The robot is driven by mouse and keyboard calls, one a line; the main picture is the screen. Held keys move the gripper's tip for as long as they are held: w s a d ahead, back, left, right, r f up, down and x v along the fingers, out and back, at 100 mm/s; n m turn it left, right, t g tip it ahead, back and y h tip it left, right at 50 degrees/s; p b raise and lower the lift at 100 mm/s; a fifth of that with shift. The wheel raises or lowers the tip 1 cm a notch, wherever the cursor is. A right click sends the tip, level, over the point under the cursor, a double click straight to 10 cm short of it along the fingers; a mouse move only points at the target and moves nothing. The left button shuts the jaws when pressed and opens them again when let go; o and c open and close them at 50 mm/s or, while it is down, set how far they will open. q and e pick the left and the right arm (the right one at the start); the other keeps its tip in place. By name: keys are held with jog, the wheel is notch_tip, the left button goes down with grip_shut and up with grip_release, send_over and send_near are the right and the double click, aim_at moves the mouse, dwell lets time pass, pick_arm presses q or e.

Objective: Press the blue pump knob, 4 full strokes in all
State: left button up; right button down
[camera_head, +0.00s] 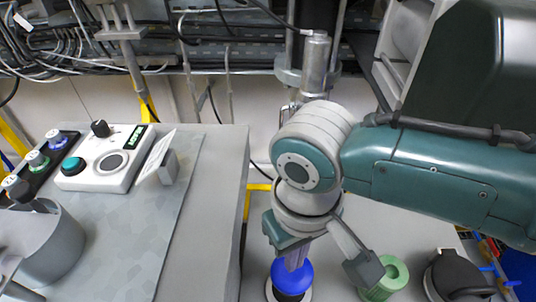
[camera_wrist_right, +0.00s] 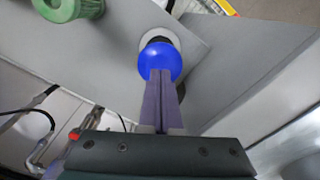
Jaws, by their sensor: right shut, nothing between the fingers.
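The blue pump knob (camera_head: 292,274) is a round blue ball on a dark stem with a pale ring base, at the bottom middle of the head view. It also shows in the right wrist view (camera_wrist_right: 160,61). My right gripper (camera_head: 297,258) is above the knob and points down at it. Its fingers are shut together with nothing between them. In the right wrist view the fingertips (camera_wrist_right: 160,74) overlap the near side of the knob; whether they touch it I cannot tell. My left gripper is not in view.
On the left bench are a white control box (camera_head: 105,158), a button strip (camera_head: 40,160) and a grey cup (camera_head: 62,255). A gap separates the two benches.

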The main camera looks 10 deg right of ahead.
jog(key=shift+f+b, duration=1.8)
jog(key=shift+f, duration=0.55)
jog(key=shift+r, duration=0.1)
notch_tip(320, 180, up, 5)
jog(key=p, duration=0.5)
jog(key=shift+f, duration=0.2)
jog(key=shift+f, duration=0.15)
